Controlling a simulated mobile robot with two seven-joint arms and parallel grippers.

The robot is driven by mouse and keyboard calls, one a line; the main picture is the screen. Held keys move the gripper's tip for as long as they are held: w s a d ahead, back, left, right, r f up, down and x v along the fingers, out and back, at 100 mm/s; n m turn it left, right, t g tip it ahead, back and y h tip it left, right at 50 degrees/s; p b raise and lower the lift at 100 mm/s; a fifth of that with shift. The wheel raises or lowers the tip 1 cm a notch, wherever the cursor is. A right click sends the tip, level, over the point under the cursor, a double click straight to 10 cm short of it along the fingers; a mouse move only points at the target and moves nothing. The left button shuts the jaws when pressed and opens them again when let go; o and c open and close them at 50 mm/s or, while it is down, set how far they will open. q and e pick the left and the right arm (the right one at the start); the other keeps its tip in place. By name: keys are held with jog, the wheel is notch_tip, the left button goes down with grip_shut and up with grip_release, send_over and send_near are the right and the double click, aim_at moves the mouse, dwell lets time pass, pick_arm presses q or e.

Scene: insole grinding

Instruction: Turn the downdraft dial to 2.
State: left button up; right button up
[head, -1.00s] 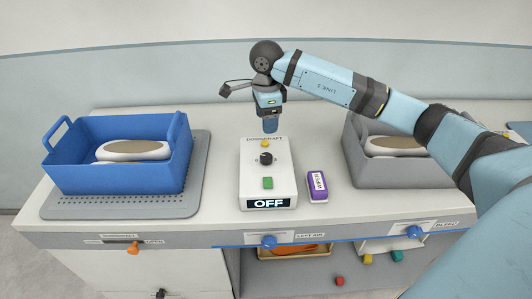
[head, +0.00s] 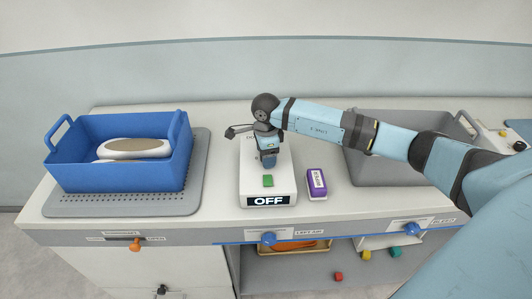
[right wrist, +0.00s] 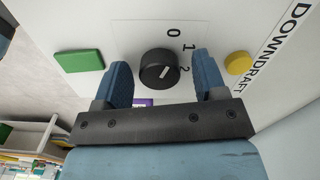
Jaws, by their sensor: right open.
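The white downdraft box (head: 284,184) stands mid-counter; its display (head: 268,200) reads OFF. My right gripper (head: 268,163) is over the box and hides its dial in the head view. In the right wrist view, the black dial (right wrist: 158,70) with a short white pointer mark lies between the open fingers of my right gripper (right wrist: 161,66), with gaps visible on both sides. Labels 0, 1 and 2 stand beside the dial. I cannot tell exactly which label the mark points to. My left gripper is out of view.
A green button (right wrist: 79,61) and a yellow button (right wrist: 238,64) flank the dial. A purple-and-white block (head: 316,184) lies right of the box. A blue bin (head: 120,176) with insoles stands left, a grey bin (head: 365,168) right, partly behind my arm.

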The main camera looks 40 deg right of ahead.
jog(key=shift+c, duration=0.2)
jog(key=c, duration=0.9)
jog(key=shift+m, duration=0.3)
jog(key=m+b, duration=0.1)
jog(key=m, duration=0.2)
jog(key=shift+m, duration=0.3)
jog(key=m, duration=0.4)
jog(key=shift+m, duration=0.3)
jog(key=m, duration=0.4)
jog(key=shift+m, duration=2.5)
